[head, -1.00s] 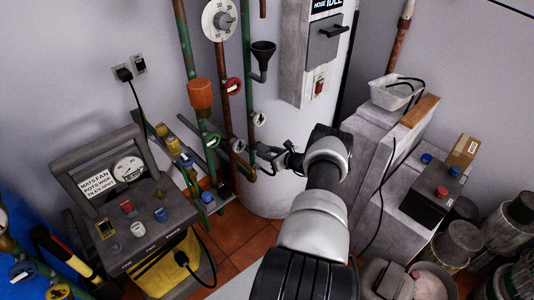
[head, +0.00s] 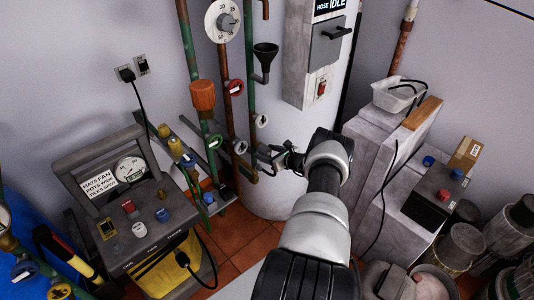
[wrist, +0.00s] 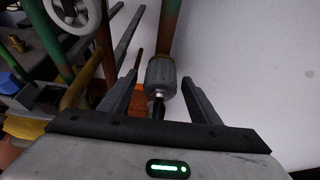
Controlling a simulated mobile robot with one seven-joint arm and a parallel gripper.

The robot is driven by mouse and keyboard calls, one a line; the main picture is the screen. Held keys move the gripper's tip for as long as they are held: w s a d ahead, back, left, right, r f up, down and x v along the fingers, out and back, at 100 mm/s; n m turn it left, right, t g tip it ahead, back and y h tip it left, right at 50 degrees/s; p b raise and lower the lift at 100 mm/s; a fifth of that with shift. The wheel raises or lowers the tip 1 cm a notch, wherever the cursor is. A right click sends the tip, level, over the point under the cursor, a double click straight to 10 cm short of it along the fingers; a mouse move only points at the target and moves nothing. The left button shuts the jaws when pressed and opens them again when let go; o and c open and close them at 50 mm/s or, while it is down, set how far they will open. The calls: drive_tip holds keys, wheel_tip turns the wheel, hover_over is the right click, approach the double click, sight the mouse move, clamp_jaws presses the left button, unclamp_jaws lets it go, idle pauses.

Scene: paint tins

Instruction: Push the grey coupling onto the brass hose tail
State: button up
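The grey coupling (wrist: 161,76) is a ribbed cylinder in the middle of the wrist view, at the lower end of a green and rusty pipe. A small shiny tip (wrist: 160,95) shows at its near end, with a dark piece below it. I cannot tell whether the tip is part of the brass hose tail, which I cannot otherwise make out. My gripper (wrist: 160,78) is open, one finger on each side of the coupling, with a gap showing on both sides. In the head view my gripper (head: 275,156) is small and dark beside the pipes, and the coupling is not clear there.
A green pipe (head: 252,100) with a black funnel (head: 264,52) stands close to my gripper. A white cylinder (head: 272,196) stands behind it. A grey machine (head: 150,215) is at left. Grey blocks (head: 372,150) with a tray (head: 396,95) are at right.

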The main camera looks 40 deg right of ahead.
drive_tip(key=p+v, duration=0.1)
drive_tip(key=v, duration=1.6)
drive_tip(key=shift+s, duration=0.2)
drive_tip(key=shift+r, duration=0.1)
